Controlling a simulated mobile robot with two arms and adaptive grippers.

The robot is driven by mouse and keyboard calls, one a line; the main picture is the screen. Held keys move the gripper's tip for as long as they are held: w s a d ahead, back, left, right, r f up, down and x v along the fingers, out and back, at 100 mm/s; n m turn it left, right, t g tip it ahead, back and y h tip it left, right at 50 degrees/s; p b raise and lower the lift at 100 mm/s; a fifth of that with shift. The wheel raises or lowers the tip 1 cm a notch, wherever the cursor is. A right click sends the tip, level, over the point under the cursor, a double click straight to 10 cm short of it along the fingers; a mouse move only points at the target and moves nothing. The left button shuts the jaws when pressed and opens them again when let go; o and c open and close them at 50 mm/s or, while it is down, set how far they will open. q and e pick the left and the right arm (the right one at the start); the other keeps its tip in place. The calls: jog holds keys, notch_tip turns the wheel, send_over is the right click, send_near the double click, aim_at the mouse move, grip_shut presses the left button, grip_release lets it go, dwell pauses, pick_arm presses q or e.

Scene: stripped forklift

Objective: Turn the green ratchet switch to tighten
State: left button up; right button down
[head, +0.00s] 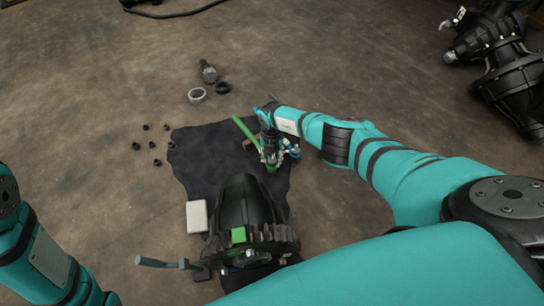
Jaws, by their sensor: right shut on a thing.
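A long green handle (241,127), which looks like part of the green ratchet, slants up and left from my right gripper (271,158). The right gripper points down over the black mat and is shut on this green tool. The small switch is too small or hidden by the fingers to make out, so I cannot tell its position. Of my left arm, only links show at the lower left; its gripper is outside the view.
A black motor with a gear (276,240) and a green block (238,235) stands in front. A white box (197,216) is beside it. A ring (197,95), a splined shaft (209,72) and several small nuts lie behind and left. Dark machinery (505,75) is far right.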

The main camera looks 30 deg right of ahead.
aim_at(272, 160)
dwell(0.3)
jog(key=c, duration=0.9)
grip_release()
jog(key=shift+c, duration=0.2)
notch_tip(272, 160, up, 12)
